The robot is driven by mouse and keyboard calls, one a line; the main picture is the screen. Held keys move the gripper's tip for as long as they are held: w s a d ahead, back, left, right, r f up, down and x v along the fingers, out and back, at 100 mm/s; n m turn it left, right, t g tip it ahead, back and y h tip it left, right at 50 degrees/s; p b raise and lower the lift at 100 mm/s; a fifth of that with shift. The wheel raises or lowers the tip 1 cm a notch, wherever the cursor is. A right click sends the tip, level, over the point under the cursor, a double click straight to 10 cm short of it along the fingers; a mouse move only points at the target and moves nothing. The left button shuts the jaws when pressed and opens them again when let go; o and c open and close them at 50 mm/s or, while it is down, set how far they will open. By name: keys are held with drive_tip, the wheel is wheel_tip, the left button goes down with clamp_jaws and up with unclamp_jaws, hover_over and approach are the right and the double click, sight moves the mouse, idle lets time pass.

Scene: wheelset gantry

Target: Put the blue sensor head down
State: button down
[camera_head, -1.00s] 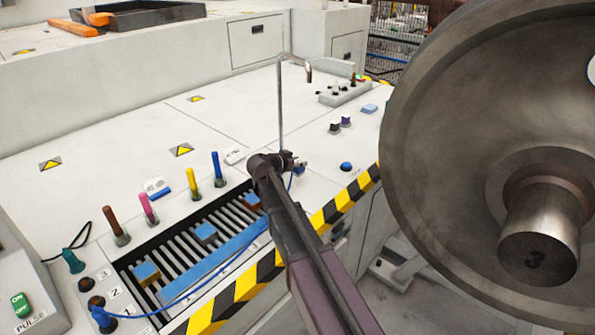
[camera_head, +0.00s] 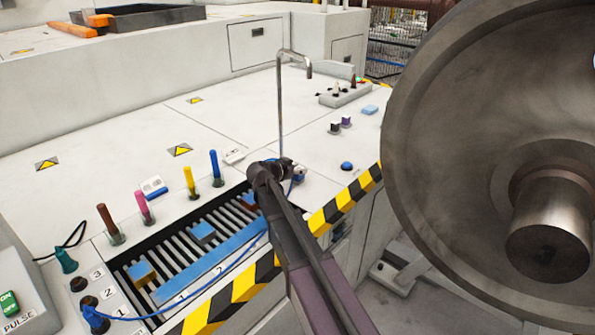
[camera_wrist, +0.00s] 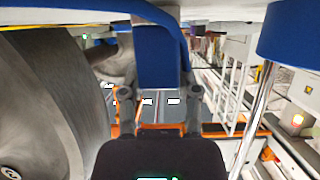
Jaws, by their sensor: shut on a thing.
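The blue sensor head (camera_wrist: 157,58) is between the fingers of my gripper (camera_wrist: 158,98) in the wrist view. My gripper is shut on it. In the head view, my gripper (camera_head: 280,170) is over the console near the right end of the slatted recess (camera_head: 190,242). Only a small blue part of the sensor head (camera_head: 298,175) shows there, and my arm hides the rest. A blue cable (camera_head: 215,274) runs from the socket marked 1 (camera_head: 94,318) towards my gripper. Whether the head touches the console cannot be told.
A large steel wheel (camera_head: 440,110) stands close on the right. A bent metal rod (camera_head: 280,105) rises just behind my gripper. Brown, pink, yellow and blue handles (camera_head: 189,180) stand along the recess. The console top (camera_head: 190,125) behind them is mostly clear.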

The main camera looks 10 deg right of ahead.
drive_tip(key=shift+f, duration=0.15)
drive_tip(key=shift+c, duration=1.7)
unclamp_jaws()
drive_tip(key=shift+r, duration=0.2)
drive_tip(key=shift+s+a+r, duration=0.15)
drive_tip(key=shift+a, duration=0.1)
drive_tip(key=p+v, duration=0.4)
drive_tip(key=v, duration=0.7)
drive_tip(key=shift+p, duration=0.3)
drive_tip(key=shift+s+a, duration=0.1)
drive_tip(key=shift+s, duration=0.05)
